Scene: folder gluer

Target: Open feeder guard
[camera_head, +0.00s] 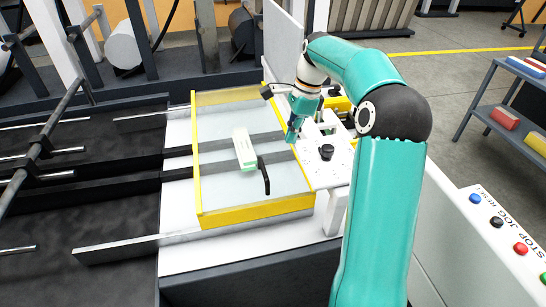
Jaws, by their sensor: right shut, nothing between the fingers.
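The feeder guard is a clear panel with a yellow frame (257,212), lying flat over the feeder. A black handle (265,178) stands up near its right side. My right gripper (291,137) is shut and empty, pointing down by the guard's right edge, beyond the handle and apart from it. Whether its fingertips touch the edge I cannot tell. A pale white-and-green carton stack (244,149) shows within the guard's frame, left of the handle. My left gripper is not in view.
A white side plate with a black knob (326,152) lies right of the guard. A control panel with coloured buttons (497,222) is at lower right. A dark bed with rails (75,215) is at left. A shelf (487,100) with boxes stands at far right.

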